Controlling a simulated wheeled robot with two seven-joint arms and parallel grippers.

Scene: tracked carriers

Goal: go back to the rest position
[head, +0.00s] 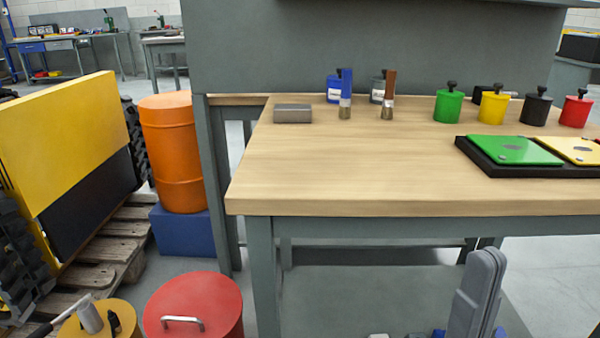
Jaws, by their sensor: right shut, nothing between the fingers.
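My right gripper (487,260) shows at the bottom right of the head view, in front of the workbench and below its top. Its grey fingers are together, with nothing between them. It is apart from the bench and from everything on it. My left gripper is not in the head view.
The wooden workbench (330,180) carries a grey block, two brushes, several coloured pots and a black tray (490,168) with coloured plates. A red drum (195,300), an orange barrel (175,150) and a pallet (115,245) stand at left. Floor shows at the lower right.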

